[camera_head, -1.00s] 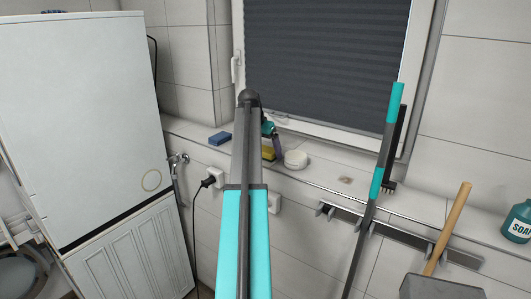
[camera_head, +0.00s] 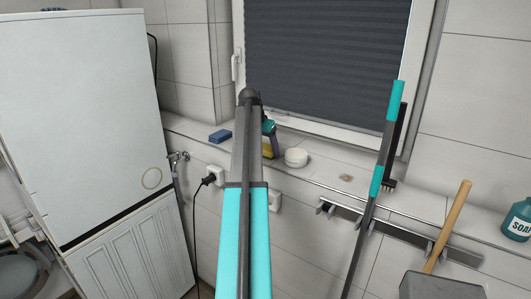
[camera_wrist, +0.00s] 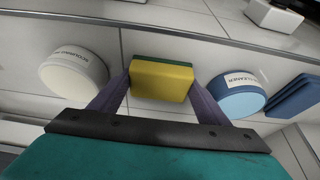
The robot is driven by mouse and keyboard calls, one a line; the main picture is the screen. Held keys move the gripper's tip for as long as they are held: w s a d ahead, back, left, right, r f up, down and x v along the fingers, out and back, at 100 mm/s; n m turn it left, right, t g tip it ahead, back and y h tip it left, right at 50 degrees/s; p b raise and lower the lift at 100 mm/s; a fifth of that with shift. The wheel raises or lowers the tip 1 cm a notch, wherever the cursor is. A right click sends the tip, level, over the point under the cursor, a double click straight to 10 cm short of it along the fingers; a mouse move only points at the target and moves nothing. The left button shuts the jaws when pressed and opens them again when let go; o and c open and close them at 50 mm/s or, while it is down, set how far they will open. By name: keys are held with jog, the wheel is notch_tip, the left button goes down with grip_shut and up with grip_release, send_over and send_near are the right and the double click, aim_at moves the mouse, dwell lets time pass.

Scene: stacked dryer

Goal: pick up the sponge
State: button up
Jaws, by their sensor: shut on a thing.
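The sponge is a yellow block with a green layer along its far edge. It sits between the two purple fingers of my gripper (camera_wrist: 158,88) in the wrist view, and the fingers press on its left and right sides. The sponge (camera_wrist: 161,82) shows in the head view as a small yellow patch (camera_head: 267,151) just right of my arm, at the window sill. My arm and gripper hide much of it there. I cannot tell whether its underside touches the sill.
A white round tub (camera_head: 296,158) stands close to the right of the sponge on the sill (camera_head: 325,172). A blue-topped cleaner tub (camera_wrist: 237,96) is on its other side in the wrist view. A blue block (camera_head: 220,137) lies further left. The window blind (camera_head: 325,65) is behind.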

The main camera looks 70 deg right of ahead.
aim_at(265, 147)
jog(key=shift+r, duration=0.1)
notch_tip(265, 147, up, 10)
jog(key=b, duration=0.3)
jog(key=shift+b, duration=0.35)
dwell(0.5)
